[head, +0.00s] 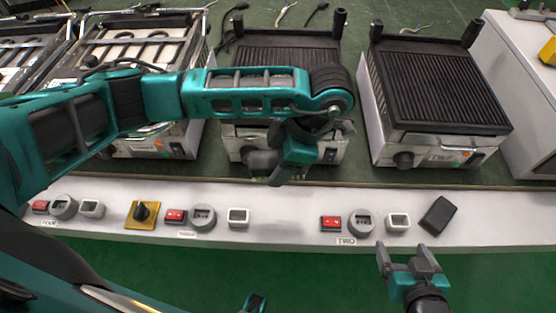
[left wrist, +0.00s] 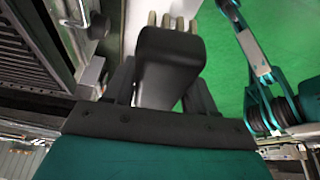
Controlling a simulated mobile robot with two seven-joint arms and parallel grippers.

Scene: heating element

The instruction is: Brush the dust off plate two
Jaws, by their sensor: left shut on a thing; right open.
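In the head view the brush cannot be made out clearly. My right gripper (head: 408,258) is open and empty, in front of the console.
The middle heater has another black ribbed plate (head: 285,57), partly behind my left arm. The white console (head: 290,222) carries red switches (head: 331,223), round dials (head: 361,222) and a black block (head: 438,215). A white cabinet (head: 515,85) stands right of plate two.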

